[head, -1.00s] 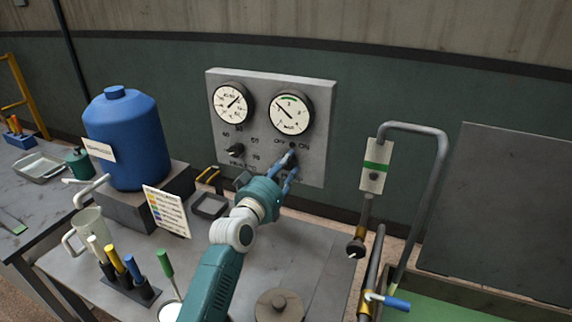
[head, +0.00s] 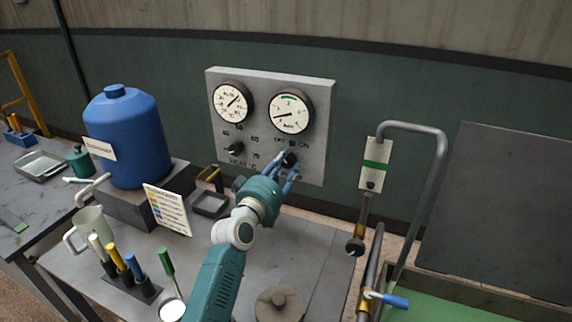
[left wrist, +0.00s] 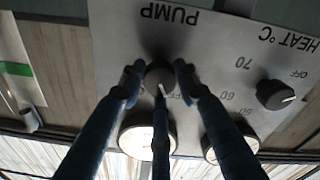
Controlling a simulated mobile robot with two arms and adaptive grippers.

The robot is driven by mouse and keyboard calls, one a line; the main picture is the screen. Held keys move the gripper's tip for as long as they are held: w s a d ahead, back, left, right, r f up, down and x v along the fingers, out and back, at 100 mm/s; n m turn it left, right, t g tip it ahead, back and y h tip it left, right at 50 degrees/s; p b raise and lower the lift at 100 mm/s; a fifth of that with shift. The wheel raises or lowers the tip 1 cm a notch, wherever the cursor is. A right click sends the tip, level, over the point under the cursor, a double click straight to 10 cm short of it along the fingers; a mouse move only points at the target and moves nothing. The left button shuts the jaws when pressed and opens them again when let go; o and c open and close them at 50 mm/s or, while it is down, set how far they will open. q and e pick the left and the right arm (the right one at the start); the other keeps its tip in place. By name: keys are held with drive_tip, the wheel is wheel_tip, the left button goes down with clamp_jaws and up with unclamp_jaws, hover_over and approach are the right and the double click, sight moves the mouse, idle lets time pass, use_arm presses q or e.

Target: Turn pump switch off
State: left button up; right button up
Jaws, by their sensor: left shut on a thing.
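The pump switch is a dark round knob (head: 290,158) at the lower right of the grey control panel (head: 322,130). OFF and ON are printed above it in the head view. My left gripper (head: 289,163) has its blue fingers around this knob. In the left wrist view, which is upside down, the knob (left wrist: 159,76) sits between the fingertips of the left gripper (left wrist: 160,72), below the word PUMP. A finger partly covers its pale pointer, so its exact setting is hard to read. My right gripper is not in view.
The right gauge (head: 291,112) needle points to the lower left. The heat knob (head: 236,148) is left of my gripper. A blue tank (head: 124,140), label card (head: 168,209) and tool holder (head: 130,288) stand left; a bent pipe (head: 436,170) stands right.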

use_arm(q)
drive_tip(key=shift+r, duration=0.25)
drive_tip(key=o, duration=1.1)
drive_tip(key=shift+o, duration=0.2)
drive_tip(key=shift+a+f, duration=0.1)
drive_tip(key=shift+f, duration=0.05)
drive_tip(key=v, duration=1.2)
